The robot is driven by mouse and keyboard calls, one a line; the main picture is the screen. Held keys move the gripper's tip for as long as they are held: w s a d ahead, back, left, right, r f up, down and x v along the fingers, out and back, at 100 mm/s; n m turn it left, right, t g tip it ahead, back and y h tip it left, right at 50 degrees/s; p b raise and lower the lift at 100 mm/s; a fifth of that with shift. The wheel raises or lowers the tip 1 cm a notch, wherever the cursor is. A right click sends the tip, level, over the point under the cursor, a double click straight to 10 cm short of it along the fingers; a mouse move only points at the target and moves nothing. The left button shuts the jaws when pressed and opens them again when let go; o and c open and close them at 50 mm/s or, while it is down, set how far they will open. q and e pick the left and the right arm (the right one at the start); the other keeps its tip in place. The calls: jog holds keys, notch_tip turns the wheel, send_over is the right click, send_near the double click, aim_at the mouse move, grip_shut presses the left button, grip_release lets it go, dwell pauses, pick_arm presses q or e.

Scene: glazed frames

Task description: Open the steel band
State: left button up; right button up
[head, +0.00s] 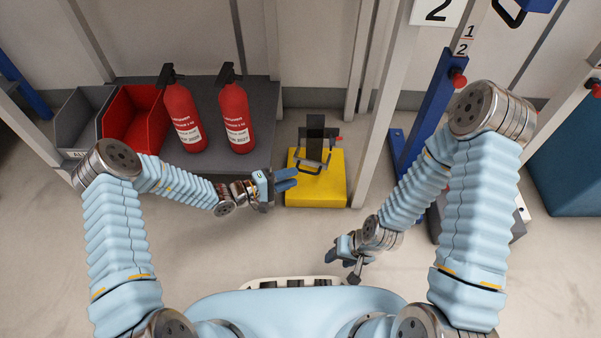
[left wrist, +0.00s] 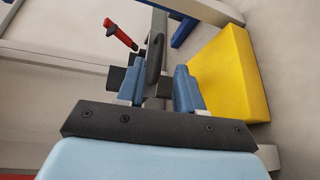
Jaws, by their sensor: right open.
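A yellow block (head: 316,190) stands on the floor at the centre, with a dark upright fixture (head: 315,138) on it. A dark bent bar (head: 309,168) juts from the fixture's front; I cannot tell if it is the steel band. A red-handled lever (head: 338,138) is at the fixture's right and shows in the left wrist view (left wrist: 120,34). My left gripper (head: 287,179) is open at the block's left, its fingertips close to the bar. In the left wrist view the dark bar (left wrist: 156,48) shows between its fingers (left wrist: 159,90). My right gripper (head: 344,265) is open and empty, low at centre right.
Two red fire extinguishers (head: 182,115) (head: 235,116) stand on a grey shelf at the left, beside red (head: 135,118) and grey (head: 79,118) bins. A pale post (head: 376,100) rises right of the block. Floor in front is clear.

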pick_arm(q)
jog(key=v, duration=0.8)
jog(key=shift+s+a+p, duration=0.2)
jog(key=shift+a+p, duration=0.1)
jog(key=shift+p, duration=0.05)
